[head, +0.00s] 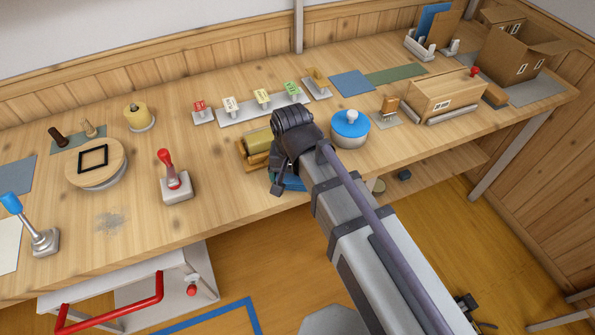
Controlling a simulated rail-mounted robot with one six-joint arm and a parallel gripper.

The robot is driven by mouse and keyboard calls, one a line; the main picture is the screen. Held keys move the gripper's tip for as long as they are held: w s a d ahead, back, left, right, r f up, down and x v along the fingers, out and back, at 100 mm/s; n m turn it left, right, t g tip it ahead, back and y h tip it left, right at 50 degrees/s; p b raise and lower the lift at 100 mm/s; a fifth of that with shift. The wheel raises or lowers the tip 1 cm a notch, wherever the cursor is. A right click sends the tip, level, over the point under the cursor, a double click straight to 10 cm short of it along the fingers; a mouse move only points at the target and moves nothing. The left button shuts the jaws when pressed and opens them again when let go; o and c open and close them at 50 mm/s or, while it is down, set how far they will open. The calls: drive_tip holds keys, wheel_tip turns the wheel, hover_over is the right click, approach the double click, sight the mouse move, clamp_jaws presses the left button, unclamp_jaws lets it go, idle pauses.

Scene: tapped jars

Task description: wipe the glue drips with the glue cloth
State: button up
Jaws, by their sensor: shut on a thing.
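My gripper (279,187) points down near the front edge of the bench, mostly hidden behind my own wrist. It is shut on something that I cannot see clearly. A blue patch (293,184) shows right beside and beneath it; I cannot tell whether this is the glue cloth or a thing under it. I make out no glue drips for sure; the spot under my wrist is hidden. A patch of grey specks (110,220) lies on the bench at left, far from my gripper; I cannot tell what it is.
A wooden block holder with a yellow-green roll (257,142) stands just left of my wrist. A blue-lidded pot (350,126) stands to its right. Bare bench lies between the lever and my gripper.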

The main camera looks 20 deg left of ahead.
drive_tip(key=shift+s+a, duration=1.1)
drive_tip(key=shift+a, duration=0.15)
drive_tip(key=shift+w+d+r, duration=0.1)
drive_tip(key=shift+w+d, duration=1)
drive_tip(key=shift+d, duration=0.05)
drive_tip(key=shift+w+d+f, duration=0.2)
drive_tip(key=shift+w+d, duration=1)
drive_tip(key=shift+d, duration=0.1)
drive_tip(key=shift+c, duration=0.4)
drive_tip(key=shift+w+d, duration=1.1)
drive_tip(key=shift+w, duration=0.05)
drive_tip(key=shift+s+a, duration=2.25)
drive_tip(key=shift+w+d, duration=0.9)
drive_tip(key=shift+d, duration=0.05)
drive_tip(key=shift+w+d, duration=1.3)
drive_tip(key=shift+r, duration=0.15)
